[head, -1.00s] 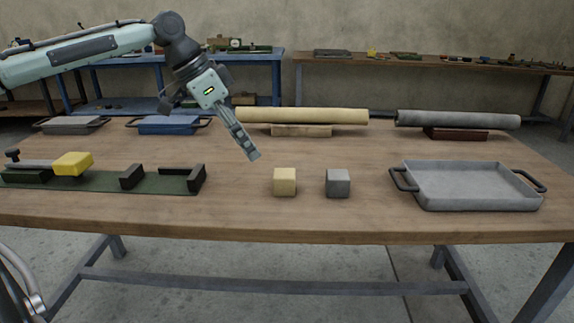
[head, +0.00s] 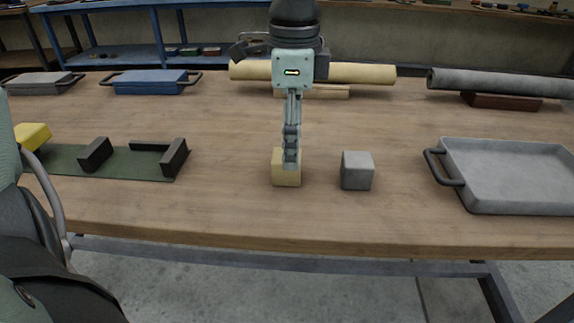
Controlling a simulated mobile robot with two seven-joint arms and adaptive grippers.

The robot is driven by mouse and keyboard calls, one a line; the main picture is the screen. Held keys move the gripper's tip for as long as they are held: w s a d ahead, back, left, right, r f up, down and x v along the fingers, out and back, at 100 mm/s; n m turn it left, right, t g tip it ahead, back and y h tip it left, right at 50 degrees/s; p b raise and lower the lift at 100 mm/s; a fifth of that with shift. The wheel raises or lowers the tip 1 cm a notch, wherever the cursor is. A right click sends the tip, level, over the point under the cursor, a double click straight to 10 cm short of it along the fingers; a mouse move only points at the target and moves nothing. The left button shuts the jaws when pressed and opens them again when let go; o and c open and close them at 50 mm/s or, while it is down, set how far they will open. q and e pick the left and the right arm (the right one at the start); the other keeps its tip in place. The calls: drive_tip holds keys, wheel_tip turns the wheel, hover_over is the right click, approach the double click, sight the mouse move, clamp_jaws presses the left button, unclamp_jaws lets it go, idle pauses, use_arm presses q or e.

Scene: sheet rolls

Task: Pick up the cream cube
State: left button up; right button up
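The cream cube (head: 287,178) sits on the wooden table (head: 230,215) near its front edge, left of a similar grey cube (head: 357,171). My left gripper (head: 291,163) points straight down at the cream cube, its fingertips overlapping the cube's top and upper front in the head view. The fingers show edge-on as one narrow column, so I cannot see the gap between them or whether they touch the cube. The cube rests on the table. My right gripper is not in view.
A grey tray (head: 512,206) with dark handles stands at the right. A green mat with dark brackets (head: 174,158) and a yellow block (head: 32,136) lie left. Behind are a cream roll (head: 370,73), a grey roll (head: 500,83) and a blue tray (head: 150,87).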

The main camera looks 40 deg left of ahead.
sight(279, 176)
use_arm(q)
drive_tip(key=f, duration=0.4)
drive_tip(key=shift+a+f+b, duration=0.2)
drive_tip(key=shift+b, duration=0.1)
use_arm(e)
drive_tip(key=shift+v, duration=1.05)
use_arm(q)
drive_tip(key=shift+c, duration=0.3)
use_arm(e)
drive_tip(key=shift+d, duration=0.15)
use_arm(q)
drive_tip(key=c, duration=1.2)
